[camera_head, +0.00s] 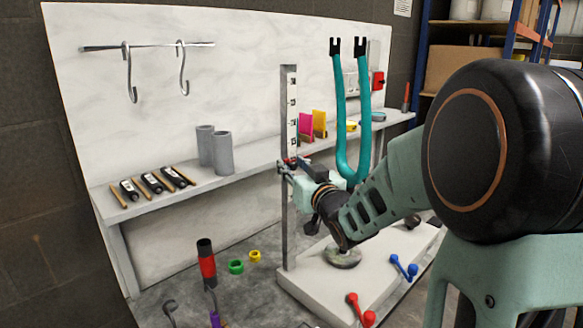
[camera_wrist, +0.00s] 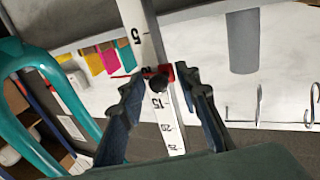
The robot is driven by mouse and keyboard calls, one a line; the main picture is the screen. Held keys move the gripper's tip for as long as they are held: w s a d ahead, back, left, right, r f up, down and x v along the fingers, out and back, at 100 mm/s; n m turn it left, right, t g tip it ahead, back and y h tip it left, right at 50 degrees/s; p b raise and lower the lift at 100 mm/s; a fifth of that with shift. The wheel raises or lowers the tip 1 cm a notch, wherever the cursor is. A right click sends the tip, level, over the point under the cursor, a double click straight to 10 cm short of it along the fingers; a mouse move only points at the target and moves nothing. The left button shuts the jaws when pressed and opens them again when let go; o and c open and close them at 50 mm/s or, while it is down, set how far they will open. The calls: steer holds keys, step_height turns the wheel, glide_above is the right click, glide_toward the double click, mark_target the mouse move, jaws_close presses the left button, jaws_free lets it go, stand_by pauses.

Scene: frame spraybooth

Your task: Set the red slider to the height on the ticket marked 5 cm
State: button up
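The red slider (camera_wrist: 165,71) with a black knob sits on the upright white scale (camera_wrist: 136,38) in the wrist view, between its 5 and 15 marks. A thin red pointer sticks out to one side. The wrist picture is upside down, so the 5 lies below the slider. My gripper (camera_wrist: 161,76) has its two dark fingers drawn in, one at each side of the slider, and appears shut on it. In the head view, my gripper (camera_head: 292,166) covers much of the slider low on the scale (camera_head: 292,115). The ticket's writing is not readable.
Magenta (camera_head: 305,126) and yellow (camera_head: 320,123) cards stand on the shelf behind the scale. A teal two-pronged hanger (camera_head: 341,120) rises close to the right of my gripper. Grey cylinders (camera_head: 221,152) stand to the left. Red (camera_head: 360,308) and blue (camera_head: 404,267) handles sit in front.

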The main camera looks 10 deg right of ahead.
steer(key=shift+c, duration=0.4)
jaws_close()
steer(key=shift+d, duration=0.1)
steer(key=shift+f, duration=0.1)
steer(key=f+b, duration=0.4)
steer(key=f, duration=0.1)
steer(key=shift+d, duration=0.2)
steer(key=shift+o, duration=0.4)
jaws_free()
steer(key=shift+r, duration=0.1)
